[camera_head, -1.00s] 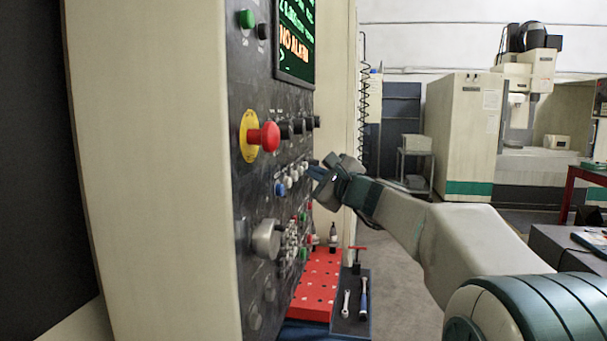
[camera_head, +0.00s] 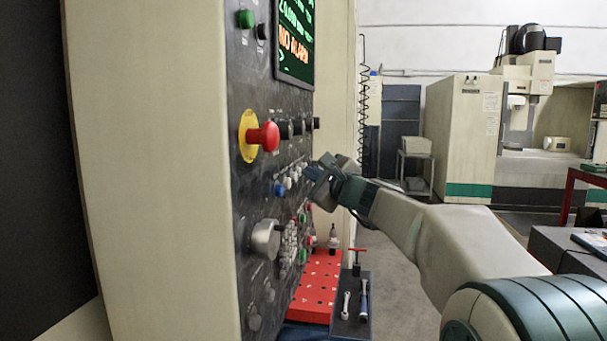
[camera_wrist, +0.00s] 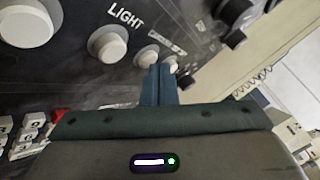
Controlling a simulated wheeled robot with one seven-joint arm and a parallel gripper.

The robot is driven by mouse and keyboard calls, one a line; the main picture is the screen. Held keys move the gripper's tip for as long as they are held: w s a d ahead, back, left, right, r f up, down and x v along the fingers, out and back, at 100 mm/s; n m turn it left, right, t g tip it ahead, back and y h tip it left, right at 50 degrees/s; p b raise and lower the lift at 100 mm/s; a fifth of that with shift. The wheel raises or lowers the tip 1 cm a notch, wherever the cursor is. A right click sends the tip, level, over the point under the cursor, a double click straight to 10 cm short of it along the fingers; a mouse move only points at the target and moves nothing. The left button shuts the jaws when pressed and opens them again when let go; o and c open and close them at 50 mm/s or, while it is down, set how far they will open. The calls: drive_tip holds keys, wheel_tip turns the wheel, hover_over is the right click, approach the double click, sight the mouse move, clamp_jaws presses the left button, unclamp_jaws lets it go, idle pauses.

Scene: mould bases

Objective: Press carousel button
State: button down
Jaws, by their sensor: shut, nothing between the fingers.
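The control panel (camera_head: 265,190) of a machine faces my arm. My gripper (camera_head: 308,172) is at the right end of this row, close to the panel. In the wrist view its shut, empty fingers (camera_wrist: 160,72) point at the panel beside two small white buttons (camera_wrist: 146,57). The fingertips partly cover the one on the right (camera_wrist: 171,63). A larger white button (camera_wrist: 107,44) stands to the left under the word LIGHT. I cannot read a carousel label or tell whether the fingers touch a button.
A red emergency stop (camera_head: 264,136) and black knobs (camera_head: 298,127) protrude above the row. A grey rotary knob (camera_head: 265,239) sticks out below. A red tray (camera_head: 318,285) and a tool board (camera_head: 352,310) lie beneath. The floor to the right is open.

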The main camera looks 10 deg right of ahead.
idle(0.3)
drive_tip(key=shift+s+d, duration=0.25)
drive_tip(key=shift+d, duration=0.6)
drive_tip(key=shift+s+d+b, duration=0.1)
drive_tip(key=shift+s+d, duration=0.15)
drive_tip(key=shift+d, duration=0.5)
drive_tip(key=shift+s+d+b, duration=0.15)
drive_tip(key=shift+s+d, duration=0.15)
drive_tip(key=shift+d, duration=0.45)
drive_tip(key=shift+s+d+b, duration=0.1)
drive_tip(key=shift+s+d, duration=0.15)
drive_tip(key=shift+d, duration=0.5)
idle(0.9)
